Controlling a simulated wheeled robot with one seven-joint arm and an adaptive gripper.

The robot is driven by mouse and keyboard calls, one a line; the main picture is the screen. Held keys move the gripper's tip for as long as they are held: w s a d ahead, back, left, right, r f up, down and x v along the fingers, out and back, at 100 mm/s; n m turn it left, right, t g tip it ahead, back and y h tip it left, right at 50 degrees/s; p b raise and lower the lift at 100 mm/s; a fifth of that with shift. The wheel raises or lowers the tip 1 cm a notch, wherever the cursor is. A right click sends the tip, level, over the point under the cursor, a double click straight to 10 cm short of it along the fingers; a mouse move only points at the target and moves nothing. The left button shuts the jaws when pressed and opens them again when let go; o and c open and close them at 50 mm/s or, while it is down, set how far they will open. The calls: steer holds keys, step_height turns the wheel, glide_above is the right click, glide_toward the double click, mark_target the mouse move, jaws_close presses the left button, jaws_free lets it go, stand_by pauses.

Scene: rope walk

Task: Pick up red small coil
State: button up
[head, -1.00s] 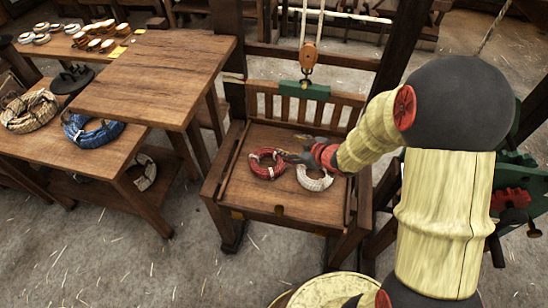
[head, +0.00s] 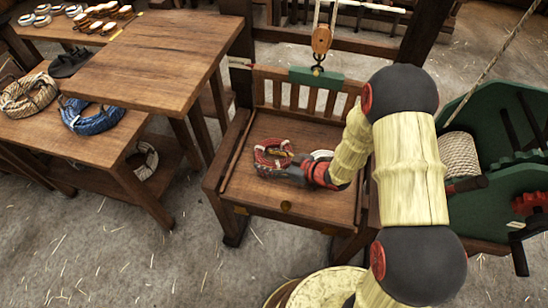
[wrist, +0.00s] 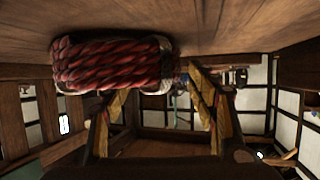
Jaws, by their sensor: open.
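The red small coil (head: 270,150) lies on the seat of the wooden chair-like stand in the head view. It fills the upper left of the wrist view (wrist: 108,63) as thick red strands with pale bands. My gripper (head: 284,158) is low at the coil's near right side, its fingers overlapping it in the head view. In the wrist view my gripper (wrist: 158,88) has its fingers spread apart, with the coil by the left fingertip. I cannot tell whether they touch. Nothing is held between the fingers.
A white coil (head: 321,154) lies right of the red one, partly hidden by my arm. A pulley block (head: 321,40) and green bar (head: 316,77) hang above the seat back. A blue coil (head: 90,115) and tan coil (head: 28,95) lie on the left bench. A green winch stands right.

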steer(key=shift+w+a+f, duration=0.3)
steer(key=shift+w+a, duration=0.1)
steer(key=shift+a, duration=0.15)
jaws_close()
stand_by(0.5)
